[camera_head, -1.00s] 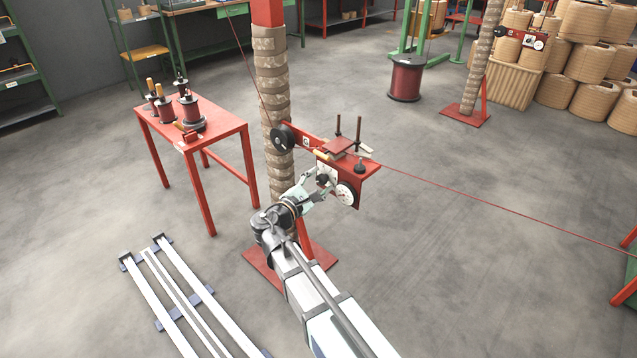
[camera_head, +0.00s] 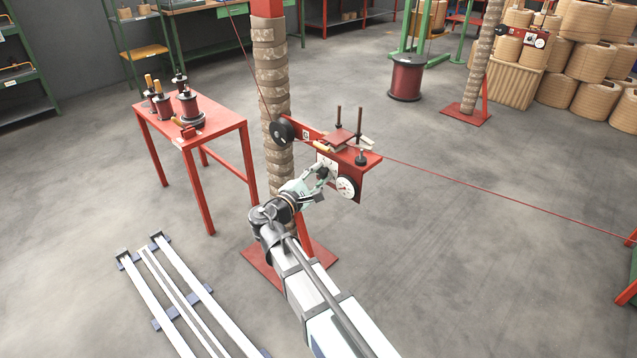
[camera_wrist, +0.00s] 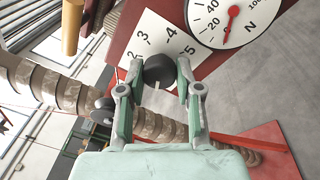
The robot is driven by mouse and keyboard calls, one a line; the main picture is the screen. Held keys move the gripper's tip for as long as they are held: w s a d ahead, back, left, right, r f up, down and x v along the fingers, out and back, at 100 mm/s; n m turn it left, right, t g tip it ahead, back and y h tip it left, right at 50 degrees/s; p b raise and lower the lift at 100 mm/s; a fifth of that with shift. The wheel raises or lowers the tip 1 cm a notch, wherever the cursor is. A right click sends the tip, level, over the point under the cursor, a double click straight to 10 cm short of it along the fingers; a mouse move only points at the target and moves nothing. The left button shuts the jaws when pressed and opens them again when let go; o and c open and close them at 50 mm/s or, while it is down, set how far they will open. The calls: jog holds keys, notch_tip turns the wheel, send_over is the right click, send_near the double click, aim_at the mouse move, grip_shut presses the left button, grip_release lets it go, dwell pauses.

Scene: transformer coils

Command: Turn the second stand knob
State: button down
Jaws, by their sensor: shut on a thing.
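The stand is a red bracket (camera_head: 366,166) on a post wrapped in tan material (camera_head: 272,80). Its black round knob (camera_wrist: 159,70) sits on a white plate numbered around it (camera_wrist: 147,38). A white pointer mark shows on the knob's lower edge in the wrist view. My gripper (camera_wrist: 160,72) has one finger on each side of the knob and is shut on it. In the head view my gripper (camera_head: 323,174) reaches the plate from the lower left, and its fingers partly hide the knob.
A round white dial with a red needle (camera_wrist: 232,14) is beside the plate. A red wire (camera_head: 470,184) runs right from the stand. A red table with spools (camera_head: 225,128) stands left. Another similar stand (camera_head: 512,37) is at the far right. Open floor lies to the right.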

jog(key=m+b, duration=0.1)
jog(key=b, duration=0.1)
jog(key=m+b, duration=0.4)
jog(key=b, duration=0.1)
jog(key=shift+w+a+f+h, duration=0.1)
jog(key=shift+f+h, duration=0.15)
jog(key=shift+h, duration=0.05)
jog(key=m+b, duration=0.2)
jog(key=shift+r+m+b, duration=0.25)
jog(key=shift+m+b, duration=0.05)
jog(key=shift+m, duration=0.1)
jog(key=shift+r+h, duration=0.1)
jog(key=shift+h, duration=0.2)
jog(key=c, duration=0.8)
grip_release()
jog(key=v, duration=1.2)
jog(key=shift+f, duration=0.2)
jog(key=shift+m, duration=0.3)
